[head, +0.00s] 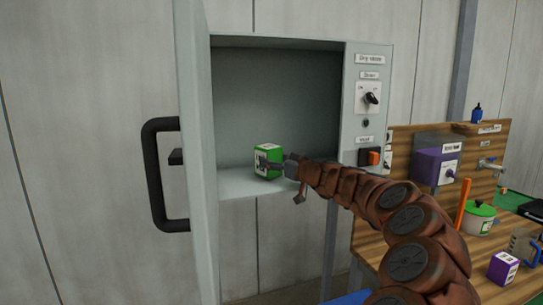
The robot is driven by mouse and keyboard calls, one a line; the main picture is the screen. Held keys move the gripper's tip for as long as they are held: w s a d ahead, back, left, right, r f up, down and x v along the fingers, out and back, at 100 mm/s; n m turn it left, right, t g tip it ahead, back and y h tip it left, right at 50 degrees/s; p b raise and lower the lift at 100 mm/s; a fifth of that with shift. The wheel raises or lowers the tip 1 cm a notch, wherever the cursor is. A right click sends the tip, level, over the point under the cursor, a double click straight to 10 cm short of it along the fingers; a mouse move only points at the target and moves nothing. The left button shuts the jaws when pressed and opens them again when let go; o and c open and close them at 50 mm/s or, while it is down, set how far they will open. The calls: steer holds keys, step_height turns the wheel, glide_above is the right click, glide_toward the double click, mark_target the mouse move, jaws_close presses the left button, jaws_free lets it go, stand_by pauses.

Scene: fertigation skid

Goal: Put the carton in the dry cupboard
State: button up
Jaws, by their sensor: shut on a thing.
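The carton (268,160) is a small green box with a white label, in the open dry cupboard (275,95). It is close above or on the cupboard floor (240,184); I cannot tell whether it touches it. My gripper (276,166) reaches in from the right and is shut on the carton. The fingers are small in this view and partly hidden against the carton. The cupboard door (195,150) stands open on the left, with a black handle (152,175).
A control panel (367,100) with a knob and switches is right of the cupboard opening. A wooden bench (394,225) on the right holds a purple carton (503,267), a green-lidded pot (479,217) and a jug (521,246). The rest of the cupboard is empty.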

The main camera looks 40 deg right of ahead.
steer(key=shift+w+a+f, duration=0.15)
steer(key=shift+w, duration=0.1)
steer(key=shift+s+f+b, duration=0.1)
steer(key=shift+f+b, duration=0.05)
steer(key=shift+b, duration=0.25)
steer(key=o, duration=1.5)
steer(key=shift+c, duration=0.2)
steer(key=shift+s+r+p, duration=0.1)
steer(key=shift+r+p, duration=0.1)
steer(key=shift+p, duration=0.1)
steer(key=s+d+b, duration=0.1)
steer(key=s+b, duration=0.3)
steer(key=s, duration=0.7)
steer(key=shift+s+d+b, duration=0.35)
steer(key=shift+d+b, duration=0.05)
